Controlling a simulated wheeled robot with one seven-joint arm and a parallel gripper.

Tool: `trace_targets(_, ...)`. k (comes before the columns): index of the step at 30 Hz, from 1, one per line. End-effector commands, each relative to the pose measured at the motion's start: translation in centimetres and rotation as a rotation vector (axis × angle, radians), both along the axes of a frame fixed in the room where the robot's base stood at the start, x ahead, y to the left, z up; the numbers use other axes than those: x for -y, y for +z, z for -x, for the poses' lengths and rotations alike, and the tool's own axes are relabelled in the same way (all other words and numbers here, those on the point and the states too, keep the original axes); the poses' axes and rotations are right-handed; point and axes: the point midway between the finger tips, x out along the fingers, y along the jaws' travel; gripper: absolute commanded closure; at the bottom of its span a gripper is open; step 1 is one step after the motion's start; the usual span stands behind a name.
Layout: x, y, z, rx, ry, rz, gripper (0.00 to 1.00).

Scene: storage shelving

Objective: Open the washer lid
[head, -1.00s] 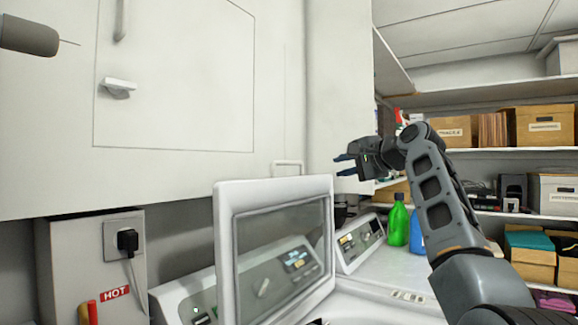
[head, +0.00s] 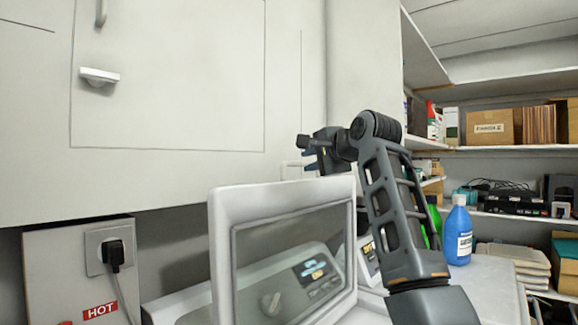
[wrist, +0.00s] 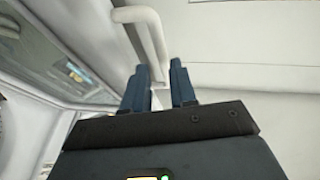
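The washer lid (head: 222,250) stands raised, close to upright, in the head view, with a white frame around a dark see-through pane. Through the pane the washer's control panel (head: 290,285) shows. My gripper (head: 308,150) is above the lid's top edge in the head view, pointing left, near the white wall. In the wrist view my two blue fingers (wrist: 158,82) are apart with nothing between them. A white bar handle (wrist: 148,35) is just ahead of the fingertips; I cannot tell if they touch. A glass pane in a pale frame (wrist: 65,60) lies at left in the wrist view.
White cabinet doors (head: 170,75) fill the upper left. A grey box with a plug and HOT label (head: 80,265) is at lower left. Blue (head: 458,235) and green bottles (head: 433,225) stand right of my arm. Shelves with boxes (head: 490,128) are at right.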

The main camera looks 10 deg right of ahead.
Motion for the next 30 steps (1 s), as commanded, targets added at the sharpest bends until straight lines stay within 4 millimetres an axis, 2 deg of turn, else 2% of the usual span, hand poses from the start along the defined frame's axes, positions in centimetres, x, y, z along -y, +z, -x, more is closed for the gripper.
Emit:
trace_targets(9, -1.0, -0.7, -4.1, -0.003, 0.003, 0.000, 0.74)
trace_targets(15, -1.5, -1.2, -6.1, -0.001, 0.002, -0.001, 0.74)
trace_targets(21, -1.7, -1.5, -6.9, 0.000, 0.002, 0.001, 0.74)
trace_targets(29, -1.7, -1.6, -7.0, 0.000, 0.002, 0.001, 0.74)
trace_targets(30, -1.7, -1.6, -7.0, 0.000, 0.002, 0.001, 0.78)
